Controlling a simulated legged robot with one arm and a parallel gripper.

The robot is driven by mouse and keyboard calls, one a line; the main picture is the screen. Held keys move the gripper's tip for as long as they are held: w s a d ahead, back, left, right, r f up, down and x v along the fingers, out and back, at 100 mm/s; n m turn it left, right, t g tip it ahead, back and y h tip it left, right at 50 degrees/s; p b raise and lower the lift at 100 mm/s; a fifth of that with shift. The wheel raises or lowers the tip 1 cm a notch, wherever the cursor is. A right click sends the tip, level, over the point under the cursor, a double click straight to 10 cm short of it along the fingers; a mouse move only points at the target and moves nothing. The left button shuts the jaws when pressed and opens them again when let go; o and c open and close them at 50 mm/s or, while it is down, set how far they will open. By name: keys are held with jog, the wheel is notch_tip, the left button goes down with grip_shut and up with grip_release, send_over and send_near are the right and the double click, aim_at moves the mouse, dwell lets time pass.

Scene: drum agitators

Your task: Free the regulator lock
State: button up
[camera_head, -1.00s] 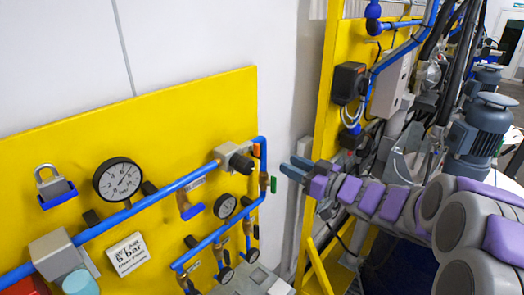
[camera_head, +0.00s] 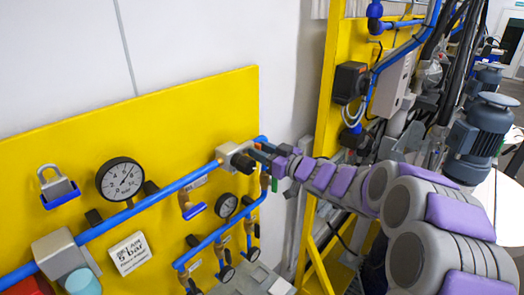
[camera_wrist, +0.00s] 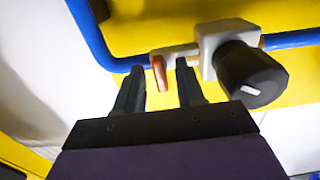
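The regulator (camera_head: 230,154) is a light grey block with a black round knob (camera_head: 243,161) on the blue pipe of the yellow panel. In the wrist view the knob (camera_wrist: 252,76) has a white mark and sits just right of my gripper (camera_wrist: 160,68). My gripper is open, its two dark fingers apart. The tip of an orange lever (camera_wrist: 159,73) shows between and beyond the fingers; I cannot tell if they touch it. In the head view my gripper (camera_head: 262,153) is right beside the knob and hides the orange lever. No separate lock part shows on the regulator.
A grey padlock (camera_head: 58,187) in a blue holder hangs at the panel's left. A large gauge (camera_head: 120,180) and a white label (camera_head: 130,253) are nearby. Smaller valves hang below the regulator. A yellow frame (camera_head: 325,120) stands behind my arm.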

grip_shut()
dwell(0.3)
jog(key=shift+n, duration=0.3)
jog(key=n+b, duration=0.4)
jog(key=n, duration=0.1)
jog(key=n+b, duration=0.5)
jog(key=n, duration=0.1)
jog(key=n+b, duration=0.5)
jog(key=n, duration=0.1)
jog(key=shift+s+a+f, duration=0.1)
jog(key=shift+f, duration=0.2)
jog(key=shift+n+b, duration=0.3)
jog(key=shift+f, duration=0.1)
grip_release()
